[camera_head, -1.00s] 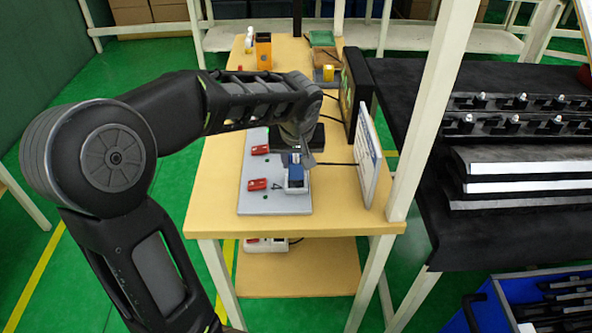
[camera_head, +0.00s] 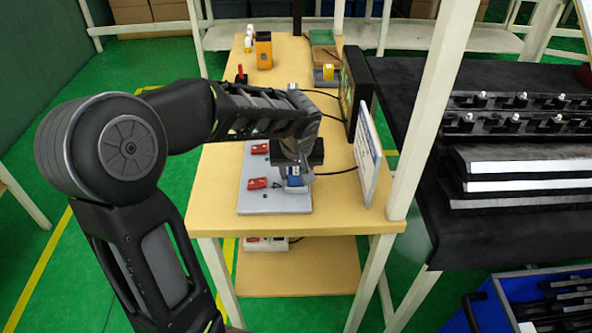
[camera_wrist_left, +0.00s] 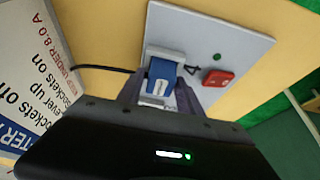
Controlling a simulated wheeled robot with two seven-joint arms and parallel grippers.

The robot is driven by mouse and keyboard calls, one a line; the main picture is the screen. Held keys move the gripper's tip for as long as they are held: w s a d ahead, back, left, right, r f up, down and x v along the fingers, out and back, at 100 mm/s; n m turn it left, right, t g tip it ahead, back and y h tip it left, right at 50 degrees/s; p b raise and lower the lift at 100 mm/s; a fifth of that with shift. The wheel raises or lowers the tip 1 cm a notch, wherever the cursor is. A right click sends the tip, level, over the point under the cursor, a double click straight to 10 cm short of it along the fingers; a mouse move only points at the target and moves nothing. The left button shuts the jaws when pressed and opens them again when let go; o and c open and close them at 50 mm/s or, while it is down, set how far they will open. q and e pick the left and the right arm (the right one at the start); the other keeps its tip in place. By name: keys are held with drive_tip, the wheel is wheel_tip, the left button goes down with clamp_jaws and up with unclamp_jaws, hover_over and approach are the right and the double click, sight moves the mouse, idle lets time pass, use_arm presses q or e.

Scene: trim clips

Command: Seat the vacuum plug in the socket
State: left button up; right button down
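A grey board (camera_head: 248,201) lies on the wooden bench with red switches and a socket at its front right corner. The socket (camera_wrist_left: 170,25) has a pale housing in the left wrist view, beside the mark 4. My left gripper (camera_head: 294,172) points down over this corner. The blue vacuum plug (camera_wrist_left: 162,80) shows between its two fingers (camera_wrist_left: 160,92), which flank it closely; it also shows below the gripper in the head view (camera_head: 294,181). The plug is at the socket; how deep it sits is hidden. My right gripper is not in view.
Red switches (camera_head: 257,183) sit left of the socket. A black cable (camera_head: 335,173) runs off to the right. A white sign (camera_head: 368,155) and a dark screen (camera_head: 357,90) stand at the bench's right edge. An orange block (camera_head: 263,50) stands farther back.

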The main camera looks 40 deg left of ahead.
use_arm(q)
drive_tip(key=shift+o, duration=0.9)
drive_tip(key=shift+r, duration=0.1)
drive_tip(key=shift+r+p, duration=0.2)
drive_tip(key=shift+p, duration=0.2)
drive_tip(key=b+v, duration=0.1)
drive_tip(key=v, duration=1)
drive_tip(key=shift+s+d+r, duration=0.15)
drive_tip(key=shift+d+r, duration=0.05)
drive_tip(key=shift+r, duration=0.1)
